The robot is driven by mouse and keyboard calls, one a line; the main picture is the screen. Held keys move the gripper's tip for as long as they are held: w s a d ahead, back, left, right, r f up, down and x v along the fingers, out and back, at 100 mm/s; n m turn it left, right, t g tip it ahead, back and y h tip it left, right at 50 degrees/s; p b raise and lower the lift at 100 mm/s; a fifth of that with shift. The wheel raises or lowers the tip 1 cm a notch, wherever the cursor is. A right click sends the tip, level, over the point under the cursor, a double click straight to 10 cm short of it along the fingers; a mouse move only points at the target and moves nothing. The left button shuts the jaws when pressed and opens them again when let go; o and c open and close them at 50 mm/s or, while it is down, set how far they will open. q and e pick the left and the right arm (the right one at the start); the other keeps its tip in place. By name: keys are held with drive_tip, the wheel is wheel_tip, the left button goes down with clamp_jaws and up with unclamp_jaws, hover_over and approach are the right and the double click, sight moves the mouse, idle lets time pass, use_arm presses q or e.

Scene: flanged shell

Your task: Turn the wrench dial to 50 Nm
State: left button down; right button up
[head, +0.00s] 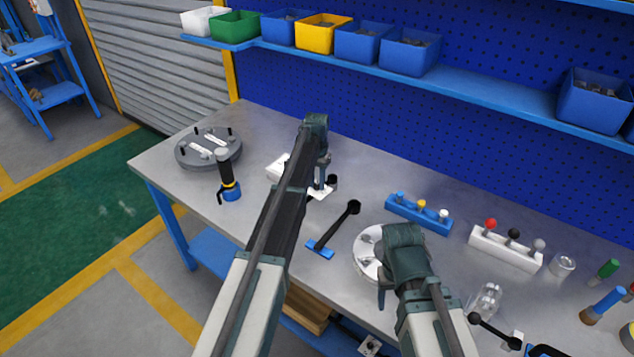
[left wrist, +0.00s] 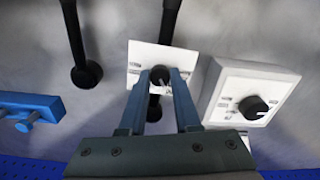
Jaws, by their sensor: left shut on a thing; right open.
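The wrench dial is a small black knob (left wrist: 160,74) on a white scale plate (left wrist: 140,56), in the left wrist view. The plate also shows in the head view (head: 316,194). A black wrench shaft (left wrist: 170,20) runs past the plate's edge. My left gripper (left wrist: 161,77) is shut on the knob, one finger on each side. In the head view my left gripper (head: 322,186) is low over the plate, and its arm hides part of the wrench. The scale's figures are too small to read. My right gripper (head: 384,292) is open beside a round metal flange (head: 366,262).
A white box with another black dial (left wrist: 254,106) stands close beside the plate; it shows in the head view (head: 276,168). A black tool with a blue handle (head: 320,250) lies nearby. Blue (head: 418,215) and white (head: 505,250) racks stand behind. A grey disc (head: 188,158) is at left.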

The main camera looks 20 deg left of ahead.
sight(317, 185)
use_arm(q)
drive_tip(key=c, duration=0.6)
unclamp_jaws()
drive_tip(key=shift+r, duration=0.15)
use_arm(e)
drive_tip(key=shift+r, duration=0.15)
use_arm(q)
wheel_tip(317, 185, up, 14)
drive_tip(key=p, duration=1.4)
drive_tip(key=shift+f, duration=0.2)
use_arm(e)
wheel_tip(317, 185, up, 14)
drive_tip(key=shift+f, duration=0.2)
use_arm(q)
drive_tip(key=shift+s+f, duration=0.1)
drive_tip(key=s+d+f+b, duration=0.1)
drive_tip(key=s+d, duration=0.4)
drive_tip(key=s, duration=0.7)
drive_tip(key=s+d+f+m+b, duration=0.1)
drive_tip(key=s+d, duration=0.5)
drive_tip(key=s, duration=0.6)
drive_tip(key=s+d+f+m+y+b, duration=0.1)
drive_tip(key=s+d+f+b, duration=0.2)
drive_tip(key=s, duration=0.9)
drive_tip(key=shift+d, duration=1.35)
use_arm(e)
wheel_tip(317, 185, down, 5)
drive_tip(key=shift+f, duration=0.1)
